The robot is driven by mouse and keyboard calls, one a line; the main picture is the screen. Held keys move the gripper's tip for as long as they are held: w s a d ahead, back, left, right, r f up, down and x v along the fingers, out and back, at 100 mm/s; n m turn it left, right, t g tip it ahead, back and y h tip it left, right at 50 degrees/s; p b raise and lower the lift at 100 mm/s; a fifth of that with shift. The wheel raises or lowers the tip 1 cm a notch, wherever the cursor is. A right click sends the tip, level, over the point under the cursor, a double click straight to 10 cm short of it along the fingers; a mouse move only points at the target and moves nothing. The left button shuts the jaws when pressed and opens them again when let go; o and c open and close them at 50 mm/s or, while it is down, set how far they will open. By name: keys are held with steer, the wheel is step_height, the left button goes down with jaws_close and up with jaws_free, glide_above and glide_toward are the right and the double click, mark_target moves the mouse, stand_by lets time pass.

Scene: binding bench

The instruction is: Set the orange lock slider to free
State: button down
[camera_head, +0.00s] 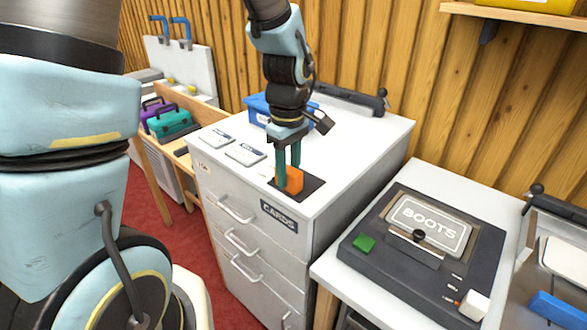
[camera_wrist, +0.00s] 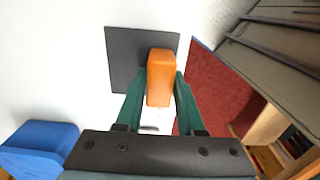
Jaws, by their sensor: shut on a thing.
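The orange lock slider (camera_head: 293,180) stands on a dark square plate (camera_head: 312,188) on top of the white drawer cabinet. My gripper (camera_head: 288,178) comes down from above with its green fingers on both sides of the slider, shut on it. In the wrist view the orange slider (camera_wrist: 160,76) sits between the fingertips, over the right part of the dark plate (camera_wrist: 122,60). The slider covers part of the plate, so any position marks there are hidden.
Two white cards (camera_head: 245,154) and a blue box (camera_head: 257,108) lie on the cabinet top. The cabinet front has drawers and a CARDS label (camera_head: 279,215). A dark device marked BOOTS (camera_head: 428,225) stands on the lower bench at the right. Teal and purple cases (camera_head: 170,122) stand at the left.

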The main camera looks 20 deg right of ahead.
steer(key=shift+s+a, duration=0.25)
steer(key=shift+a, duration=0.2)
steer(key=c, duration=0.5)
jaws_free()
steer(key=shift+a, duration=0.1)
step_height(320, 180, up, 11)
steer(key=shift+f+b, duration=0.1)
steer(key=shift+b, duration=0.75)
